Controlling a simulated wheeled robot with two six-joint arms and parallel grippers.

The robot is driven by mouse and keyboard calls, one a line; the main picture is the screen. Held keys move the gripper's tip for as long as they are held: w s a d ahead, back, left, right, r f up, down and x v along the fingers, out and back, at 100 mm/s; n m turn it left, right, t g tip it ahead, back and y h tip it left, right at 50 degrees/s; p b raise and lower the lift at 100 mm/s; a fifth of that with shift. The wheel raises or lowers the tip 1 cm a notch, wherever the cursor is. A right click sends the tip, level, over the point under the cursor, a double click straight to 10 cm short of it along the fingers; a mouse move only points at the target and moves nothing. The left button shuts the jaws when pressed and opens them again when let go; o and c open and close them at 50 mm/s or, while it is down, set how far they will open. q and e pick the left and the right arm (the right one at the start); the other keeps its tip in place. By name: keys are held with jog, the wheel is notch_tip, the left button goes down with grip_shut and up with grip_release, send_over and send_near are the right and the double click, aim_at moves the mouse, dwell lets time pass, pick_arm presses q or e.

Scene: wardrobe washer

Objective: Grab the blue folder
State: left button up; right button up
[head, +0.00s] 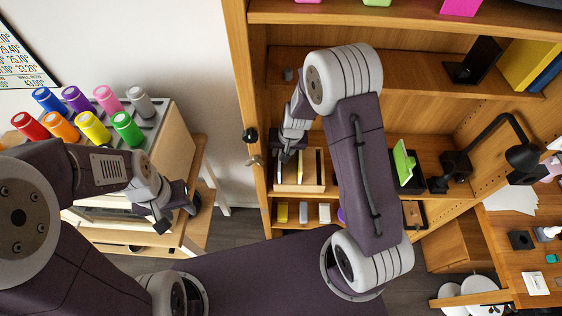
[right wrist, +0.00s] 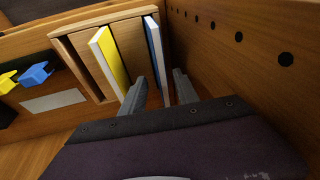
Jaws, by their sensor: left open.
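In the right wrist view, a thin blue folder (right wrist: 153,50) with a pale edge stands upright in a wooden holder (right wrist: 127,13). A yellow folder (right wrist: 107,58) stands to its left in the same holder. My right gripper (right wrist: 162,92) is open, with one finger on each side of the blue folder's lower part; I cannot tell if either finger touches it. In the head view, my right gripper (head: 288,148) is at the holder on the cabinet shelf, and the blue folder cannot be made out there. My left gripper (head: 178,207) is open and empty beside the bottle stand.
A cabinet side wall with holes (right wrist: 250,40) rises close to the right of my right gripper. A green tablet-like item (head: 403,162) and a black lamp (head: 490,140) stand right of my right arm. Several coloured bottles (head: 92,126) stand on the left.

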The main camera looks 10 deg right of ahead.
jog(key=shift+w+a+f, duration=0.25)
jog(key=shift+w+f, duration=0.1)
jog(key=shift+f, duration=0.15)
jog(key=shift+s, duration=0.1)
jog(key=c, duration=0.8)
jog(key=shift+d, duration=0.15)
grip_shut()
jog(key=shift+r, duration=0.1)
